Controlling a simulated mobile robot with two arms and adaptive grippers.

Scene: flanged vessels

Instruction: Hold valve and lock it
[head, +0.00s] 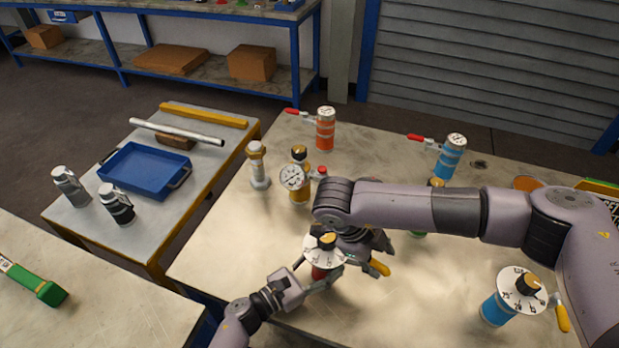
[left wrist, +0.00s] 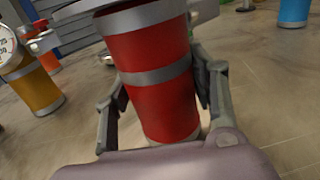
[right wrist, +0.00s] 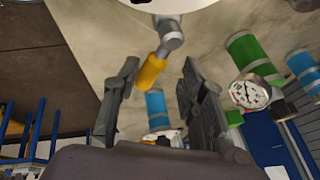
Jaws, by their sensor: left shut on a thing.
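A red valve (head: 318,272) stands on the near part of the table, with a white dial (head: 313,252), an orange-and-black knob (head: 326,241) and a yellow-ended lever (head: 380,267). My left gripper (head: 322,286) is shut on its red body, which fills the left wrist view (left wrist: 158,85) between the two fingers. My right gripper (head: 362,250) is at the lever's side, just behind and right of the dial. In the right wrist view its fingers (right wrist: 160,100) are apart, with the yellow lever end (right wrist: 151,71) between or just beyond them; contact cannot be told.
A gauge vessel (head: 296,182) and a grey-yellow vessel (head: 258,165) stand behind left. An orange valve (head: 326,130) and a blue valve (head: 450,158) are further back. Another blue valve (head: 497,309) stands front right. My right arm crosses above the table's middle.

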